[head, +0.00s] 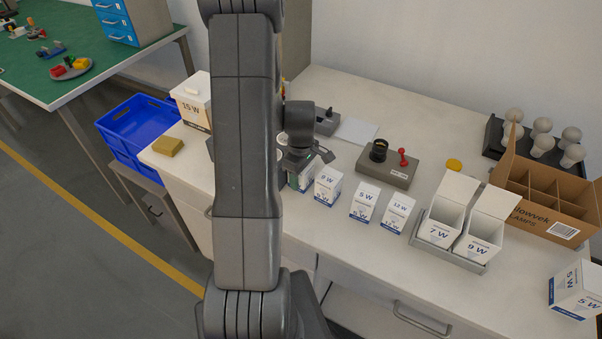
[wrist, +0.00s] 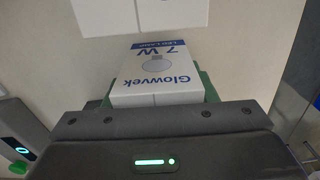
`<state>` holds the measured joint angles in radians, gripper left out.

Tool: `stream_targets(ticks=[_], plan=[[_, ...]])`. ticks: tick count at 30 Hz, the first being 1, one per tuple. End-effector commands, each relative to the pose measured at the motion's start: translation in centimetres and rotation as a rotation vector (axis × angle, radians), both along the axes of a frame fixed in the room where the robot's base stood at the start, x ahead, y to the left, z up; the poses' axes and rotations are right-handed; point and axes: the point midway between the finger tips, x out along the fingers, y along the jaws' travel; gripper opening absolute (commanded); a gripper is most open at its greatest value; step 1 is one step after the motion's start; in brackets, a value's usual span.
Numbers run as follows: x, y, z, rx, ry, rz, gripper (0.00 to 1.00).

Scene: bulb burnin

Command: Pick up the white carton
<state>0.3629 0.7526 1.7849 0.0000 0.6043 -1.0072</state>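Several white cartons stand on the bench, so I cannot tell which one the task means. In the wrist view, a white Glowvek 7 W LED lamp carton (wrist: 160,75) lies between the green finger pads of my gripper (wrist: 158,92). The pads sit close along both its sides; whether they press on it I cannot tell. In the head view, my gripper (head: 306,168) points down over this carton (head: 304,181) at the left end of the front row, partly hiding it. Beside it stand a 9 W carton (head: 326,186), a 5 W carton (head: 364,203) and a 12 W carton (head: 397,213).
Open 7 W (head: 442,225) and 9 W (head: 480,240) cartons stand in a grey tray (head: 444,258). A divided brown box (head: 548,205), a bulb rack (head: 494,140) and a tester (head: 388,170) stand right. A 15 W carton (head: 188,100) is at left.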

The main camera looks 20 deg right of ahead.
Motion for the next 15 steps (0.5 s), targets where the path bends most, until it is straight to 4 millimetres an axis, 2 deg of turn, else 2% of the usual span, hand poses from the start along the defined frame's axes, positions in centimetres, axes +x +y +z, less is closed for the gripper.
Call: stream_targets(ticks=[1, 3, 15], plan=[[0.0, 0.0, 0.01, 0.0, 0.0, 0.0, 0.41], [0.01, -0.01, 0.02, 0.0, 0.0, 0.0, 0.27], [0.06, -0.03, 0.48, -0.001, -0.002, 0.0, 0.27]])
